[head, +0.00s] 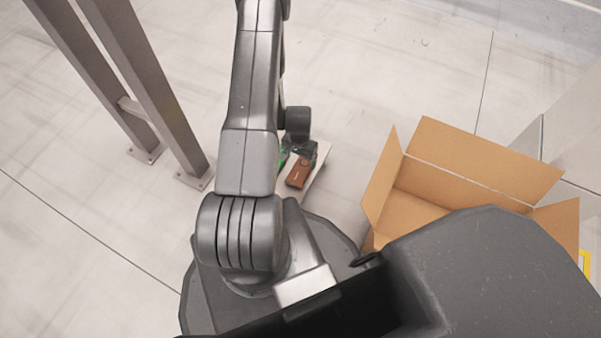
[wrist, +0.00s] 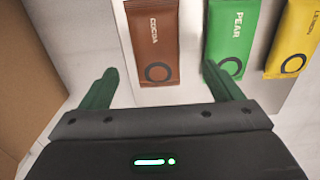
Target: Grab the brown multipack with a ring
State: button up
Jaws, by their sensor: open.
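The brown pack (wrist: 153,40) is labelled COCOA, has a dark ring near its lower end, and lies on a pale board (wrist: 192,88). It also shows in the head view (head: 298,174), near my gripper (head: 297,153). In the wrist view my gripper (wrist: 159,69) is open, with green fingers to the left and right of the brown pack's lower end. Nothing is held. The right fingertip overlaps the left edge of the green PEAR pack (wrist: 233,35). I cannot tell the fingers' height above the board.
A yellow pack (wrist: 294,40) with a ring lies right of the green one; its label is hard to read. An open cardboard box (head: 465,165) stands on the right in the head view. Grey metal posts (head: 150,75) stand at the left. The floor beyond is clear.

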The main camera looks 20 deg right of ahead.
aim_at(301, 169)
jog(key=f, duration=0.2)
jog(key=f+b, duration=0.1)
jog(key=f, duration=0.1)
jog(key=f+b, duration=0.1)
jog(key=f, duration=0.1)
jog(key=shift+s, duration=0.3)
jog(key=shift+d+r, duration=0.1)
jog(key=shift+r, duration=0.05)
jog(key=c, duration=1.2)
